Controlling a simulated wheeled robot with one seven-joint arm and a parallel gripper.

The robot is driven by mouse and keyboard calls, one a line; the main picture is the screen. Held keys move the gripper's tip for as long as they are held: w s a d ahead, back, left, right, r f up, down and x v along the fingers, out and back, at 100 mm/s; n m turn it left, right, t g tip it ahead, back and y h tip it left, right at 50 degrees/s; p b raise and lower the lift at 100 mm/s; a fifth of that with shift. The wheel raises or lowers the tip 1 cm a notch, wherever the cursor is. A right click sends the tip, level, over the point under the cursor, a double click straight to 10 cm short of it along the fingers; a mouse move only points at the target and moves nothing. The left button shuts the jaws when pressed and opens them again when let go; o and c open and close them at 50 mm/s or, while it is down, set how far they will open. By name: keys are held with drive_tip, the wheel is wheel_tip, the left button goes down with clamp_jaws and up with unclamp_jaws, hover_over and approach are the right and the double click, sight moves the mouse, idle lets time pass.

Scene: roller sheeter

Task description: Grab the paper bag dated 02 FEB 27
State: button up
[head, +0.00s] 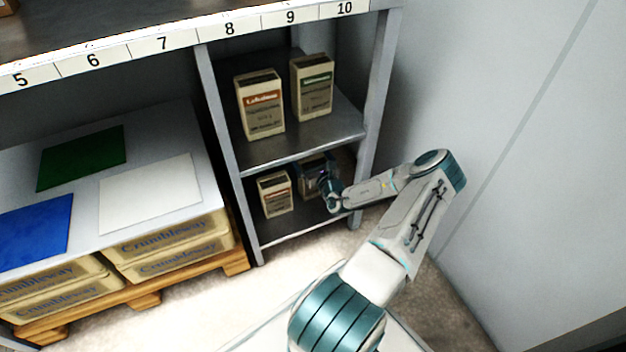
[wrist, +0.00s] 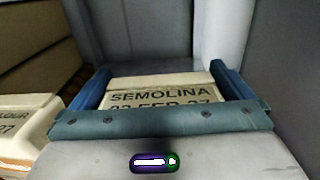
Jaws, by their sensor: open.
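In the wrist view a cream paper bag marked SEMOLINA (wrist: 160,92) lies between the two blue fingers of my gripper (wrist: 159,72). Its date line ends in FEB 27; the gripper's body cuts across the line and the day is not clearly readable. The fingers are open on either side of the bag, and I cannot tell whether they touch it. In the head view my gripper (head: 325,178) is at the lower shelf, in front of the right-hand bag (head: 307,180), hiding much of it.
Another paper bag (head: 275,194) stands just left on the same shelf; its top, ending in 27, shows in the wrist view (wrist: 25,122). Two bags, orange-labelled (head: 261,105) and green-labelled (head: 312,88), stand on the shelf above. A shelf post (head: 375,100) is close on the right.

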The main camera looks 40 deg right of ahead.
drive_tip(key=shift+c, duration=0.3)
drive_tip(key=c, duration=1.5)
drive_tip(key=shift+r, duration=0.1)
drive_tip(key=shift+c, duration=0.6)
